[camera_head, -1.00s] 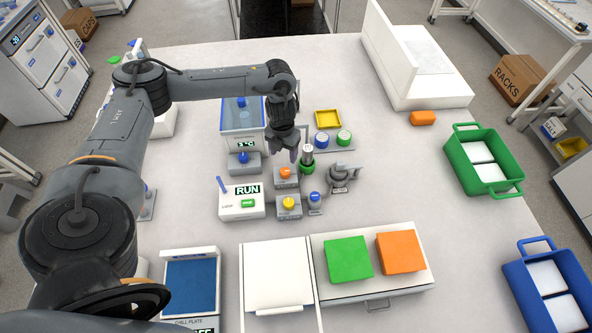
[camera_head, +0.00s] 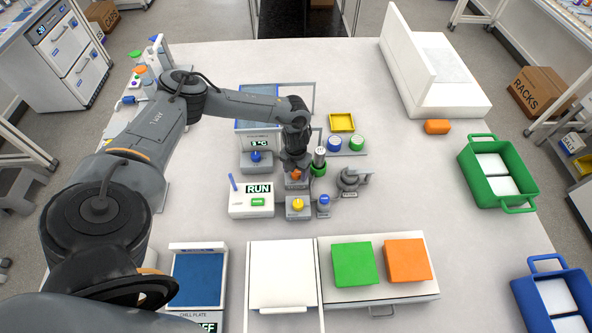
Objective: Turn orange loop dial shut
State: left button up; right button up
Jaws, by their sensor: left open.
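The orange dial (camera_head: 296,174) sits on a small grey block, behind the yellow dial (camera_head: 297,204) and right of the white RUN box (camera_head: 250,201). My left gripper (camera_head: 295,168) points down right over the orange dial, its fingers at the dial and partly covering it. The jaws are open; whether the fingers touch the dial is too small to tell. My right gripper is not in view.
A green-based cylinder (camera_head: 319,162) stands close to the right of my left gripper. A blue knob (camera_head: 256,156) is to the left, and a small blue-topped part (camera_head: 324,200) and grey clamp-like device (camera_head: 349,180) are to the right.

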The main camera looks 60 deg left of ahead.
pick_arm(q)
jog(key=c, duration=1)
jog(key=shift+c, duration=0.2)
